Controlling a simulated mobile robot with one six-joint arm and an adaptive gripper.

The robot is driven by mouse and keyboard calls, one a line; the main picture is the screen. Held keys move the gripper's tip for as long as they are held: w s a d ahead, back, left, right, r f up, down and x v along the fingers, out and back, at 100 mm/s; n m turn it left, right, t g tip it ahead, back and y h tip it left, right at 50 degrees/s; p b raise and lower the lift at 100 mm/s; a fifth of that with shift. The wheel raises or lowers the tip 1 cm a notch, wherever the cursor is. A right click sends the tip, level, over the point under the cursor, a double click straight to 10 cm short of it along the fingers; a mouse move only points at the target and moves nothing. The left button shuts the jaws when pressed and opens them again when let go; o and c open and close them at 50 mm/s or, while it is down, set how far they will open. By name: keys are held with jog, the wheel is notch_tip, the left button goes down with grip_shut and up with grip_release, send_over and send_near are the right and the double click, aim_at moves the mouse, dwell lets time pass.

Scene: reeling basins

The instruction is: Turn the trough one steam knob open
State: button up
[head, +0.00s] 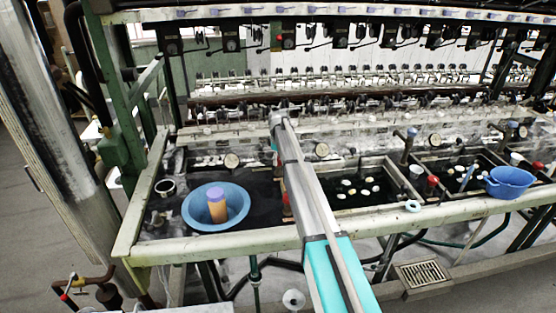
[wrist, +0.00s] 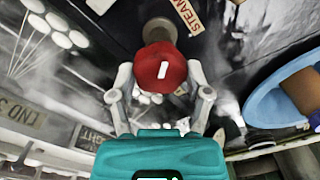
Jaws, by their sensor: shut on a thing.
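The steam knob (wrist: 163,72) is red and round with a short white mark on its face. In the wrist view the mark stands nearly upright in the picture. My gripper (wrist: 160,82) has one finger on each side of the knob and is shut on it. A plate reading STEAM (wrist: 189,14) is beside the knob's stem. In the head view my arm reaches over the basins and hides most of this spot. A bit of red shows at the arm's left edge; I cannot tell if it is this knob.
A blue bowl (head: 239,203) with an orange-brown cylinder (head: 217,211) is in the left basin, close to my arm. It also shows in the wrist view (wrist: 262,97). Another blue bowl (head: 509,182) sits at right. A green machine frame (head: 124,140) stands at left.

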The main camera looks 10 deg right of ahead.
jog(key=n, duration=0.4)
jog(key=shift+s+a+n, duration=0.1)
jog(key=shift+s+n, duration=0.05)
jog(key=shift+n, duration=0.15)
jog(key=n, duration=0.4)
jog(key=shift+n, duration=0.4)
jog(key=o, duration=1.2)
jog(key=shift+c, duration=0.2)
jog(key=shift+m, duration=0.4)
